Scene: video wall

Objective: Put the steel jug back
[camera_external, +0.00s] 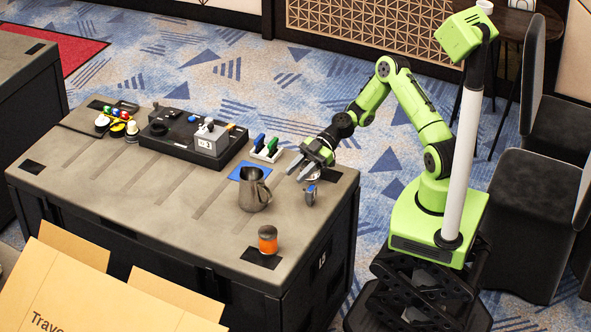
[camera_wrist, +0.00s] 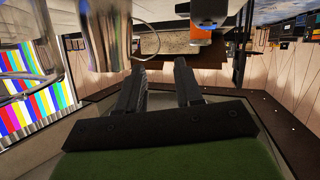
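The steel jug (camera_external: 255,194) stands upright on the table, at the front of a blue square (camera_external: 245,171) that it partly covers. I cannot tell how much of its base is on the square. My gripper (camera_external: 297,174) is to the right of the jug, apart from it, with its fingers pointing left over the table's right part. In the wrist view, my gripper (camera_wrist: 158,84) is open with nothing between its fingers. A large metal body (camera_wrist: 106,35), likely the jug, shows beyond the left finger, cut off by the top edge.
A small metal container (camera_external: 310,195) stands close below my gripper. An orange jar (camera_external: 268,239) stands on a dark square near the front corner. Bare tabletop (camera_external: 190,225) lies front left.

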